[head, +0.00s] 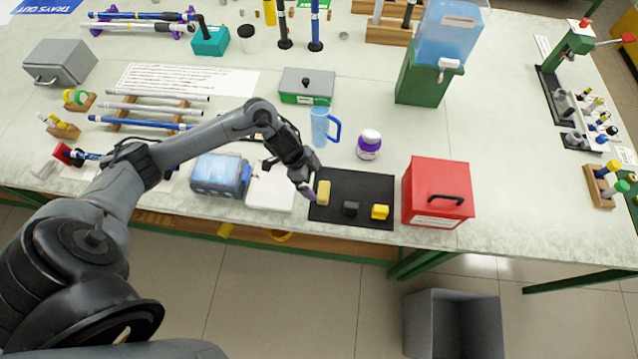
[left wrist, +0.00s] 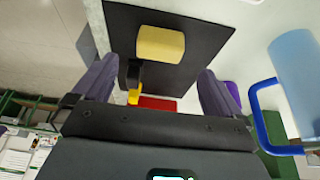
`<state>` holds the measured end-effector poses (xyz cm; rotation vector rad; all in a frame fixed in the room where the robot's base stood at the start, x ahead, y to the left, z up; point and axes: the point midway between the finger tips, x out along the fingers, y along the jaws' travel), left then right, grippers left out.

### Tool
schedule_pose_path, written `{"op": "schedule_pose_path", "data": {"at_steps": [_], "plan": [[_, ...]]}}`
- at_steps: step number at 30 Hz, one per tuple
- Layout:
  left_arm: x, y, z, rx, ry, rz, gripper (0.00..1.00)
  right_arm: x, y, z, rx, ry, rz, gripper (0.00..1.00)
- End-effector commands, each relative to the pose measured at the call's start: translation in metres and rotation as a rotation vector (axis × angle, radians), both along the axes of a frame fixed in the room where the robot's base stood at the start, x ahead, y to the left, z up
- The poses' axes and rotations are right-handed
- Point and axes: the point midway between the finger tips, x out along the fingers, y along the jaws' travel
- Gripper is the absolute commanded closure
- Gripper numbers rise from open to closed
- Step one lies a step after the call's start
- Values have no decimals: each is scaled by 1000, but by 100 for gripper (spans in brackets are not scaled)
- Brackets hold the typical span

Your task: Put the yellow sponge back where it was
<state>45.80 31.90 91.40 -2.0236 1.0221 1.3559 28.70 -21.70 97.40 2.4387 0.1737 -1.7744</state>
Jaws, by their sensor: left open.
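The yellow sponge (head: 323,192) lies near the left edge of the black mat (head: 365,184) at the front of the table. My left gripper (head: 308,187) is just left of it and close above the mat's edge. In the left wrist view my left gripper (left wrist: 158,70) has its fingers wide apart with nothing between them. The sponge (left wrist: 161,42) shows beyond the fingertips on the mat (left wrist: 195,25), apart from both fingers. My right gripper is not in view.
A red box (head: 437,191) stands right of the mat. A blue mug (head: 320,128) and a purple-labelled jar (head: 369,145) stand behind it. A white pad (head: 270,188) lies left.

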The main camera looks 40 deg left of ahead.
Motion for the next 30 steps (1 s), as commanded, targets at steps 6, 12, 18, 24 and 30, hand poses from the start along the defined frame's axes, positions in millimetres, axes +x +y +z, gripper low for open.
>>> {"op": "schedule_pose_path", "data": {"at_steps": [6, 12, 18, 24, 30], "plan": [[-7, 10, 29, 1, 1, 0, 0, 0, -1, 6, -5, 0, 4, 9], [-8, -16, 30, -10, -60, -21, 0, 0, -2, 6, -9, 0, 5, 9], [-10, -106, 27, -30, -286, 27, 0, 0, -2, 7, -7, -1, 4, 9], [-48, -136, 53, 15, -339, 336, 0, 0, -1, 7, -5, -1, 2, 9], [-120, -113, 64, 68, -128, 634, 0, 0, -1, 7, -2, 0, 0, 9]]}}
